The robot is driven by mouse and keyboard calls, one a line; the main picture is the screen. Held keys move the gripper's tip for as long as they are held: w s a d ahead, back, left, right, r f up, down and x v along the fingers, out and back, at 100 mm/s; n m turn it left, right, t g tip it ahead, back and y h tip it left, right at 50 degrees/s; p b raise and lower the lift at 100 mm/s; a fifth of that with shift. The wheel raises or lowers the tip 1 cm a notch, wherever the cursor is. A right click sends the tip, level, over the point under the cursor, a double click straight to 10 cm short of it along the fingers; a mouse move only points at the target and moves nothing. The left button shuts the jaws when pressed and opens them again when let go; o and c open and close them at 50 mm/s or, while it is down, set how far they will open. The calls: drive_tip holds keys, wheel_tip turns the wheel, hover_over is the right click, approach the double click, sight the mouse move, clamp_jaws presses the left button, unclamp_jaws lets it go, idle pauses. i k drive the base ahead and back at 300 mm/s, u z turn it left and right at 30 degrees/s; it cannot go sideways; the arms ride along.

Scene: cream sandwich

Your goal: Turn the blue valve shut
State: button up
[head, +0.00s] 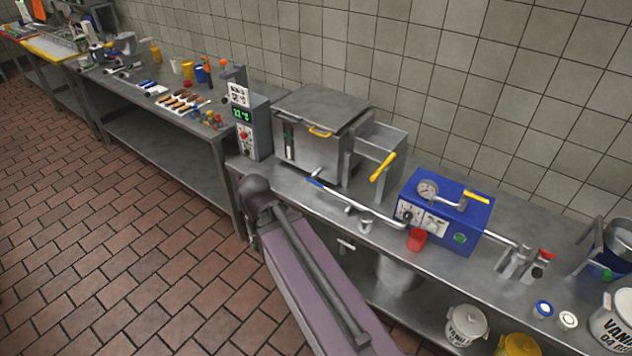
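A small blue handle (315,183), which looks like the blue valve, is at the left end of a slim metal pipe (355,203). It is in front of the steel tank (312,135) on the counter. The pipe slants right toward a blue machine (450,215). I cannot tell from this view how far the valve is turned. My arm rises from the bottom, and its dark bend is left of the blue handle, apart from it in the picture. I cannot make out my gripper's fingers.
A control box with a green display (252,128) stands left of the tank. Yellow handles (383,167) and a red cup (417,239) are to the right. White tubs (466,325) stand lower right. The tiled floor (120,240) at left is clear.

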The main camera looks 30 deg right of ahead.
sight(309, 179)
drive_tip(key=z, duration=0.8)
drive_tip(key=i, duration=1.05)
drive_tip(key=u, duration=0.1)
drive_tip(key=k, duration=0.15)
drive_tip(key=u, duration=0.75)
